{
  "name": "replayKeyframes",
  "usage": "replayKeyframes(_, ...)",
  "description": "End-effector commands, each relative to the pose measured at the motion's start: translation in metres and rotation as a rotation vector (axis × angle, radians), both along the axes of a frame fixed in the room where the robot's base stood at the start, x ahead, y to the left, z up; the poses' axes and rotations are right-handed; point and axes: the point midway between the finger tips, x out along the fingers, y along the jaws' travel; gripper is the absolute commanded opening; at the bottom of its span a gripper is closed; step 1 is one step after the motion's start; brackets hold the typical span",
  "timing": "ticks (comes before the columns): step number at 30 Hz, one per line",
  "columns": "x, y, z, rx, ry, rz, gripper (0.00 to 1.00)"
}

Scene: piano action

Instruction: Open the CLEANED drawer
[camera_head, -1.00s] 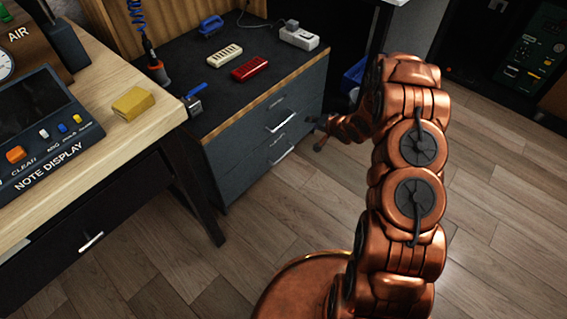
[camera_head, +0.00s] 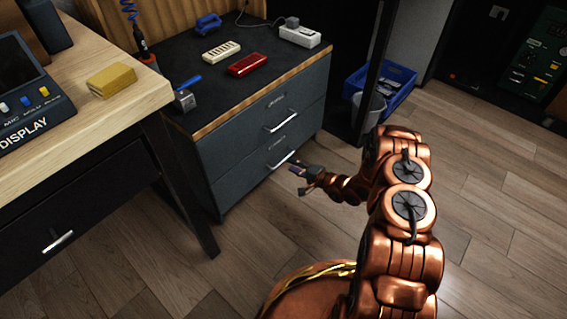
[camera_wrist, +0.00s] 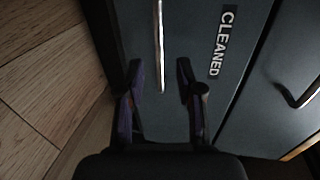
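The CLEANED drawer (camera_wrist: 200,85) is the lower dark grey drawer of the cabinet, and its label reads sideways in the wrist view. It looks closed in the head view (camera_head: 240,181). Its bright bar handle (camera_wrist: 159,45) runs up the wrist view and also shows in the head view (camera_head: 281,160). My gripper (camera_wrist: 160,75) is open, with one dark finger on each side of the handle's line. In the head view my gripper (camera_head: 297,172) is low, close in front of that handle. I cannot tell whether the fingers touch it.
The upper drawer's handle (camera_head: 281,121) is just above. The cabinet top (camera_head: 222,82) holds a red box, a cream box and tools. A wooden desk (camera_head: 110,112) stands at left, a blue crate (camera_head: 392,90) at right. The floor (camera_head: 190,270) in front is clear.

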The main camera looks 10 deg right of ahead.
Motion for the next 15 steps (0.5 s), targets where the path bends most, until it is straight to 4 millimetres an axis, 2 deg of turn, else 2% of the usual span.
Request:
replayKeyframes(9, 0.036, 0.026, -0.011, -0.003, -0.004, 0.002, 0.36)
replayKeyframes(15, 0.045, 0.032, -0.012, -0.002, -0.001, 0.000, 0.36)
